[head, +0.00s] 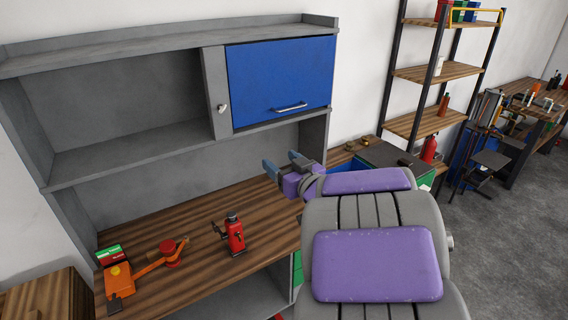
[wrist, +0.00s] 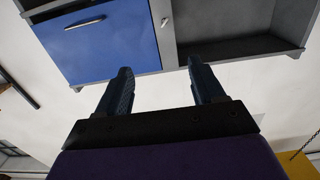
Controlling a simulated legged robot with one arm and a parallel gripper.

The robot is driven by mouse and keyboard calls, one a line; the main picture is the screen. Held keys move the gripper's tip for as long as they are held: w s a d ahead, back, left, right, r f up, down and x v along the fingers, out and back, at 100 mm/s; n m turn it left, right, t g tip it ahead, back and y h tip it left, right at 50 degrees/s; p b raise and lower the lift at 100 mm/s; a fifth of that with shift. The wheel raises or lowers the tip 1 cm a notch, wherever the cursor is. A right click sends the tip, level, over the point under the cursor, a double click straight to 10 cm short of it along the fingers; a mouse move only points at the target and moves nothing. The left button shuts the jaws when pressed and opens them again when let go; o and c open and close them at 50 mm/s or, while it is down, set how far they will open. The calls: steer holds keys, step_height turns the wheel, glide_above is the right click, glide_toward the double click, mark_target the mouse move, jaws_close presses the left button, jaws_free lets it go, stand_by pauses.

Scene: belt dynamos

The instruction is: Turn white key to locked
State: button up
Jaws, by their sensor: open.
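The white key (head: 222,108) is small and sits on the grey panel just left of the blue cabinet door in the head view. It also shows in the wrist view, where the white key (wrist: 165,22) is on the grey strip beside the blue door (wrist: 100,40). Its turn position is too small to tell. My gripper (head: 283,167) is open and empty, in front of the bench, below and to the right of the key. In the wrist view my gripper (wrist: 159,78) shows two dark fingers spread apart, with the key beyond them and not touched.
The blue door (head: 281,80) is shut and has a silver handle (head: 289,107). On the wooden benchtop (head: 195,262) stand a red tool (head: 234,234) and an orange device (head: 120,280). An open grey shelf compartment (head: 130,112) lies left of the key. Shelving (head: 436,72) stands at the right.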

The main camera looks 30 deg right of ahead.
mark_target(223, 111)
steer(key=shift+c, duration=0.3)
steer(key=shift+w+a+r, duration=0.1)
steer(key=shift+w+a, duration=0.05)
steer(key=shift+a, duration=0.05)
steer(key=shift+c, duration=0.6)
steer(key=w+a+r, duration=0.1)
steer(key=w, duration=0.1)
steer(key=w+a+r+t+y+p, duration=0.1)
steer(key=w+a, duration=0.1)
steer(key=w+a+r+m+t, duration=0.1)
steer(key=w+a, duration=0.1)
steer(key=shift+r+y, duration=0.3)
steer(key=shift+y, duration=0.1)
steer(key=c, duration=0.4)
steer(key=w+a+m+t+h+p, duration=0.2)
steer(key=w+a+m+h+p, duration=0.15)
steer(key=w+m, duration=0.5)
steer(key=w+d+f+m+g+h, duration=0.1)
steer(key=w+d+f+m+h, duration=0.1)
steer(key=w+f+m+h, duration=0.45)
steer(key=shift+w+d+r+n+y+p, duration=0.4)
steer(key=shift+w+d+r, duration=0.2)
steer(key=shift+w, duration=1.85)
steer(key=shift+w+d+r+n+y+p, duration=0.3)
steer(key=shift+w+d+r+n, duration=0.35)
steer(key=shift+w, duration=1.85)
steer(key=shift+w+d+r+n+y+p, duration=0.2)
steer(key=shift+w+d+r+n+y, duration=0.35)
steer(key=shift+w, duration=1.9)
